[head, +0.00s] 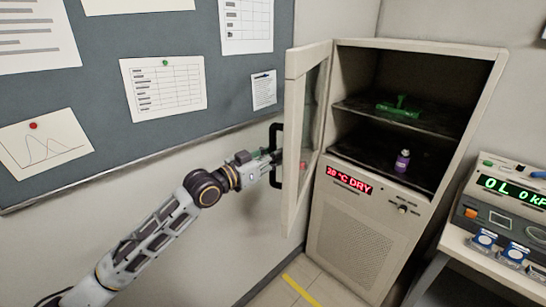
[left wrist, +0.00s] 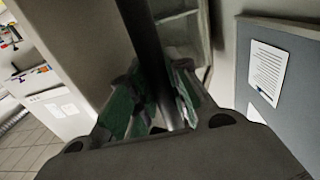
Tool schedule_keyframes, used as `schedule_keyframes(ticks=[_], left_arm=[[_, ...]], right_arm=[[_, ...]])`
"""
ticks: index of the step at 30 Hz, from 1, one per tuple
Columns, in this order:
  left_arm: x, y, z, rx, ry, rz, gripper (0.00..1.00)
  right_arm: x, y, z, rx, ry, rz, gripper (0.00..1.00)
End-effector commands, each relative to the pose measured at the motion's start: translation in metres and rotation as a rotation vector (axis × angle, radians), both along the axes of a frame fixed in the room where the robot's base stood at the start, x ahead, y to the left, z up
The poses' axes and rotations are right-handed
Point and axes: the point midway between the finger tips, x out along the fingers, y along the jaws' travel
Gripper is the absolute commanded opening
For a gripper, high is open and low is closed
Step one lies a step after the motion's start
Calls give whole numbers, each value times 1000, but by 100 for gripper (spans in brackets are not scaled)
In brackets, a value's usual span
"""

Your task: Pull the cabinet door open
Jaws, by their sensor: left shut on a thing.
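The cabinet (head: 365,220) stands at the centre right in the head view. Its glass-paned door (head: 293,150) is swung wide open to the left, and the interior shows. The black door handle (head: 274,150) is on the door's outer face. My left gripper (head: 274,160) is at the handle and shut on it. In the left wrist view the dark handle bar (left wrist: 150,50) runs between the green-padded fingers of my left gripper (left wrist: 155,110). My right gripper is in neither view.
Inside the cabinet, a green object (head: 398,109) sits on the upper shelf and a purple bottle (head: 402,161) on the lower. A pinboard (head: 100,100) with papers covers the wall at left. An instrument with a green display (head: 510,190) stands on a table at right.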

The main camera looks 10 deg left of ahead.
Motion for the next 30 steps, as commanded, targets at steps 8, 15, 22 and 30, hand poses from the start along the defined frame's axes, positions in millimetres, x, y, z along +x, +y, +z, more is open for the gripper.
schedule_keyframes(ticks=[8,15,22,30], left_arm=[[0,-1,-1,-2,4,-2,0],[0,0,0,-1,2,-1,41],[0,0,0,0,1,-1,41],[-3,3,-1,1,1,1,41]], right_arm=[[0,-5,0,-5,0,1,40],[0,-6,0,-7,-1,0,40],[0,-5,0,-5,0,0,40],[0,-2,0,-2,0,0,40]])
